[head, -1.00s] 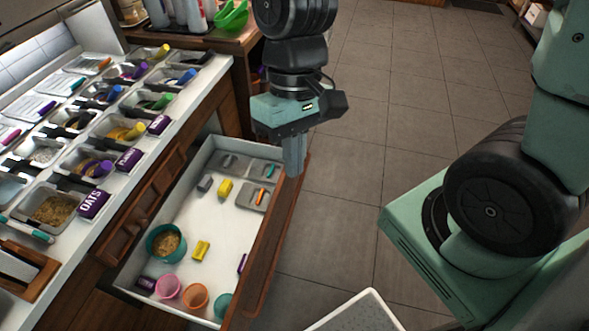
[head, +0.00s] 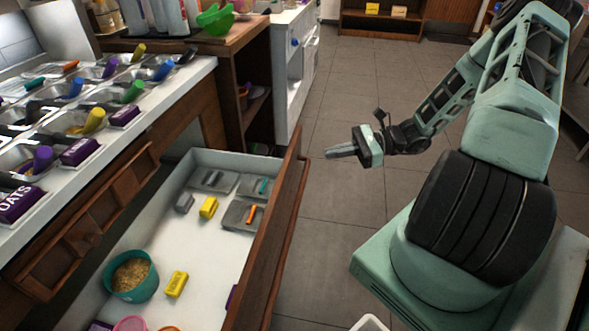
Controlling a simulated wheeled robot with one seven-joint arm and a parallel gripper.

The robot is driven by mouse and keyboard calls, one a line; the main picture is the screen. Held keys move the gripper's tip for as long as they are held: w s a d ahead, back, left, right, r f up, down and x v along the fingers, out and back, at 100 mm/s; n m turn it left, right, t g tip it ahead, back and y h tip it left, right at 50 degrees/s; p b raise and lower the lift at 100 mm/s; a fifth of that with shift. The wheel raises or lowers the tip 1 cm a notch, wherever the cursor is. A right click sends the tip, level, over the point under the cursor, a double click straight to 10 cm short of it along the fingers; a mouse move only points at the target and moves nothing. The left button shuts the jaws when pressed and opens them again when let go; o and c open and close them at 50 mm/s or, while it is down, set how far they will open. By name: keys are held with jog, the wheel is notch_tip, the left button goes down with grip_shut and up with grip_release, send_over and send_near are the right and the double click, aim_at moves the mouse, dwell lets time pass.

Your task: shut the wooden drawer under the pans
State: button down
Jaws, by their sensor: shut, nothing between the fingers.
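The wooden drawer (head: 272,240) under the counter is pulled far out, its brown front panel standing over the floor. Its white inside holds a teal bowl of grain (head: 131,276), yellow packets (head: 176,284), a grey block and small metal trays (head: 243,215). The metal topping pans (head: 88,152) sit in the counter above. My gripper (head: 330,153) is shut and empty. It is to the right of the drawer front, over the floor, pointing left and apart from the panel. The near end of the drawer is cut off by the picture's bottom edge.
The white counter edge (head: 186,94) runs along the left. A wooden side cabinet (head: 236,88) with a green bowl (head: 214,20) on top stands beyond the drawer, beside a white unit (head: 290,60).

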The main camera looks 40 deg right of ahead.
aim_at(294, 152)
jog(key=d+f+m+t+h+b, duration=0.2)
jog(key=d+f+m+t, duration=0.3)
jog(key=d+f, duration=0.15)
jog(key=x, duration=0.4)
jog(key=b+x, duration=0.1)
jog(key=x, duration=0.8)
jog(key=shift+r+b, duration=0.3)
jog(key=shift+r, duration=0.1)
